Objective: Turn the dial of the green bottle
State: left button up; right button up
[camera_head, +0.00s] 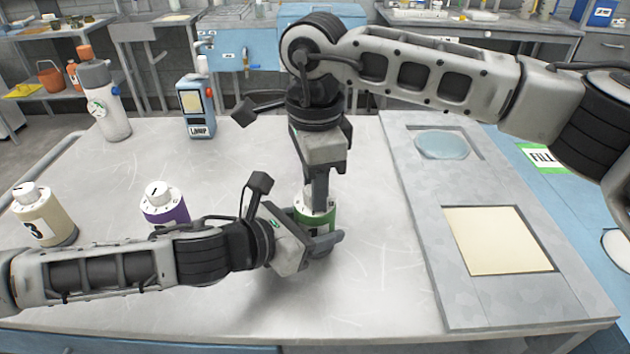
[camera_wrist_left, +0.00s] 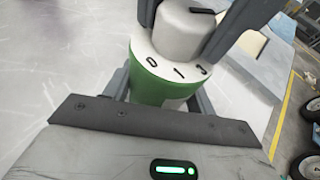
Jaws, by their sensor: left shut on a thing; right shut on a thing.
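The green bottle (camera_head: 314,218) stands upright on the white table, with a white top and a green body. It also shows in the left wrist view (camera_wrist_left: 150,86), where marks ring its white collar and its grey-white dial (camera_wrist_left: 180,34) carries a dark line. My left gripper (camera_head: 322,240) is shut around the bottle's body from the left. My right gripper (camera_head: 318,203) points straight down and is shut on the dial from above. The dial is mostly hidden in the head view, but right-gripper fingers show on both sides of it in the wrist view.
A purple bottle (camera_head: 172,210) and a beige bottle (camera_head: 48,222) stand on the left behind my left arm. A lamp box (camera_head: 197,110) and a tall grey bottle (camera_head: 105,105) are farther back. A grey panel (camera_head: 415,192) lies on the right. The table front is clear.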

jog(key=shift+n, duration=1.1)
jog(key=o, duration=1)
jog(key=shift+r, duration=0.1)
notch_tip(320, 180, up, 12)
pick_arm(q)
jog(key=o, duration=1.2)
